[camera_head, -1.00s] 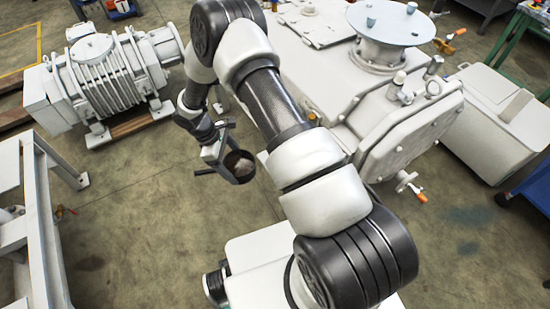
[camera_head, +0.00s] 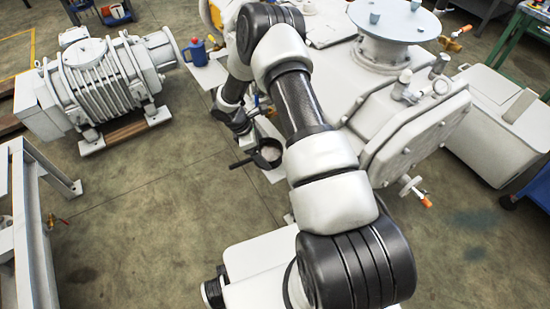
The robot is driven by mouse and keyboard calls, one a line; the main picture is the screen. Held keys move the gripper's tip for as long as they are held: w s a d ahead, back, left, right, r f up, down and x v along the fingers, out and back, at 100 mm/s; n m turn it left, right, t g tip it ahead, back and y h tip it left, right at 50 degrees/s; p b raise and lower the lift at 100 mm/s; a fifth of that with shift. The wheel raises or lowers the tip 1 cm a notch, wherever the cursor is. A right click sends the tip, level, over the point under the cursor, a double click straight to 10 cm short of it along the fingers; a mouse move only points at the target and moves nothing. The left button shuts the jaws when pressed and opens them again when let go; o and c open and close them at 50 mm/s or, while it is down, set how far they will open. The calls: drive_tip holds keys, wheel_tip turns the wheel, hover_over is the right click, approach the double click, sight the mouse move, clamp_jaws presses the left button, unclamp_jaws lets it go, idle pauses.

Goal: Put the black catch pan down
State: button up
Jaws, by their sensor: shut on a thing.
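The black catch pan (camera_head: 269,153) is a small round dark pan with something pale inside it. A dark handle (camera_head: 240,164) reaches out from it to the left. My gripper (camera_head: 250,148) is shut on the pan's handle side, left of the big white vacuum machine. The fingertips are small and partly hidden, so the exact grip is hard to see. The pan looks roughly level. It overlaps a narrow white ledge (camera_head: 274,176) beside the machine; I cannot tell whether it touches it.
The white machine (camera_head: 405,140) with valves, one orange-handled (camera_head: 425,201), stands to the right. A blue jug (camera_head: 197,52) stands on a white surface behind my arm. A ribbed pump (camera_head: 108,82) and a white frame (camera_head: 38,200) are at left. Floor between is clear.

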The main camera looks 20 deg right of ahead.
sight(276, 152)
drive_tip(key=d, duration=0.2)
drive_tip(key=w+d, duration=0.1)
drive_tip(key=d, duration=0.1)
drive_tip(key=shift+d, duration=0.25)
drive_tip(key=shift+f+b, duration=0.4)
drive_tip(key=shift+f, duration=0.5)
drive_tip(key=shift+d+f+b, duration=0.2)
drive_tip(key=shift+f+b, duration=0.5)
drive_tip(key=shift+f, duration=1.9)
drive_tip(key=shift+f, duration=0.1)
drive_tip(key=shift+f, duration=0.15)
drive_tip(key=o, duration=1.3)
